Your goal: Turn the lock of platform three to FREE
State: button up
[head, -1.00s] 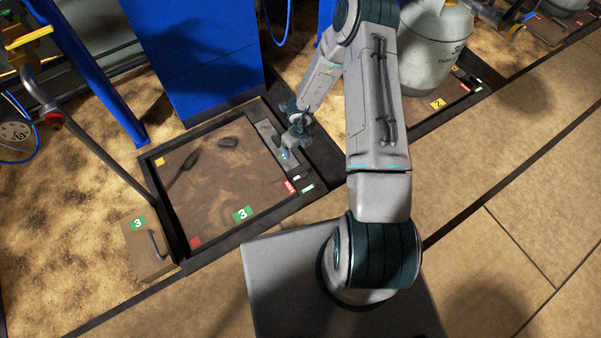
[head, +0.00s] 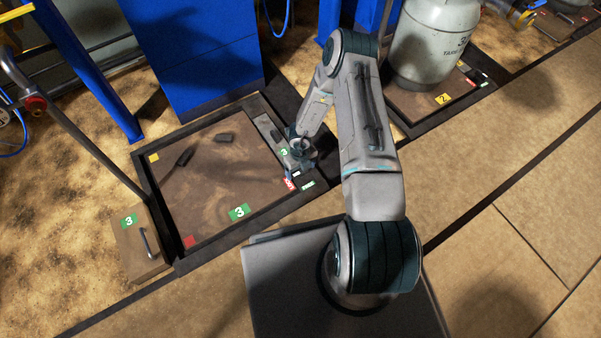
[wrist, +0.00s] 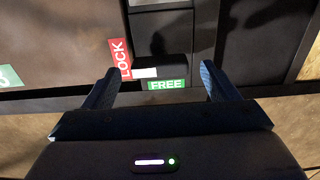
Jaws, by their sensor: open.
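Platform three (head: 215,205) is a brown plate in a dark frame, with a green "3" label. Its lock is at the right corner, beside a red LOCK label (head: 289,184) and a green FREE label (head: 308,185). In the wrist view the LOCK label (wrist: 119,59) is left and the FREE label (wrist: 167,84) is lower centre. A dark lock lever with a white mark (wrist: 145,73) lies between them, the mark next to LOCK. My gripper (wrist: 158,69) is open, its fingers on either side of the lever area; contact cannot be told. In the head view my gripper (head: 302,158) hides part of the lock strip.
A box with a handle (head: 140,243) stands left of platform three. A blue cabinet (head: 195,55) is behind it. A grey gas cylinder (head: 432,45) stands on platform two (head: 420,105) at the right. The tiled floor at the front right is clear.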

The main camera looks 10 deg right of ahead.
jog(key=shift+f, duration=0.45)
jog(key=c, duration=1)
